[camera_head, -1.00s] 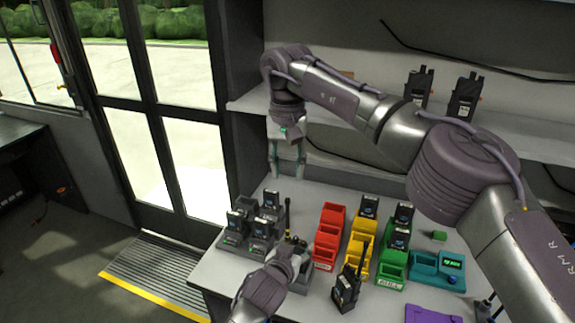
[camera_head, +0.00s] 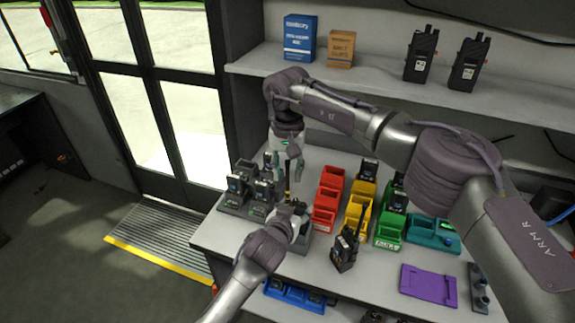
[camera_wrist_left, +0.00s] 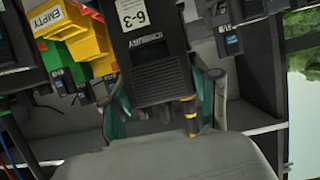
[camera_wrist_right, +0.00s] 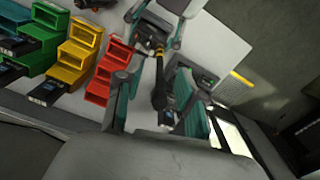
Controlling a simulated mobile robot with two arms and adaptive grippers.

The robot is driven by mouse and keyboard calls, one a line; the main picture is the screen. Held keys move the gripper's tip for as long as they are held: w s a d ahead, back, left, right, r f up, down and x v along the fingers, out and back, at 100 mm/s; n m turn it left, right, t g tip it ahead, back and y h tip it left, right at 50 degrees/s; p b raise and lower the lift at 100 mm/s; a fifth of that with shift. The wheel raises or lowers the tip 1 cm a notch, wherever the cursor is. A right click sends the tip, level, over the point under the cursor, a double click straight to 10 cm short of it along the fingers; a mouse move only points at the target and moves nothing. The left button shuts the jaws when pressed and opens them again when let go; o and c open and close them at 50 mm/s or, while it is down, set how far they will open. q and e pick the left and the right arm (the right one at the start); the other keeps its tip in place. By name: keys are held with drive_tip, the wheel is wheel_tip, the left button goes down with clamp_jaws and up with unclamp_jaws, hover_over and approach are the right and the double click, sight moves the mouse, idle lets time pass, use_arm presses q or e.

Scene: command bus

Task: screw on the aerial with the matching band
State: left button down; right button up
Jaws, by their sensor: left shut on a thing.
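My left gripper (camera_head: 299,217) is shut on a dark handheld radio (camera_wrist_left: 155,65) labelled "6-3", which fills the middle of the left wrist view. A black aerial (camera_head: 288,183) rises upright at the radio's top corner, with a yellow band (camera_wrist_left: 191,115) near its lower end. Whether it is fully seated I cannot tell. My right gripper (camera_head: 285,168) is above the left one, pointing down. Its fingers are apart on either side of the aerial, which shows between them in the right wrist view (camera_wrist_right: 158,93). Any contact there is unclear.
Red (camera_head: 327,200), yellow (camera_head: 357,213) and green (camera_head: 388,232) bins stand right of the grippers. Several radios sit in a dock (camera_head: 232,202) on the left. Another radio (camera_head: 345,250) stands in front of the bins. A purple mat (camera_head: 428,286) and teal tray (camera_head: 433,237) lie right.

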clamp_jaws()
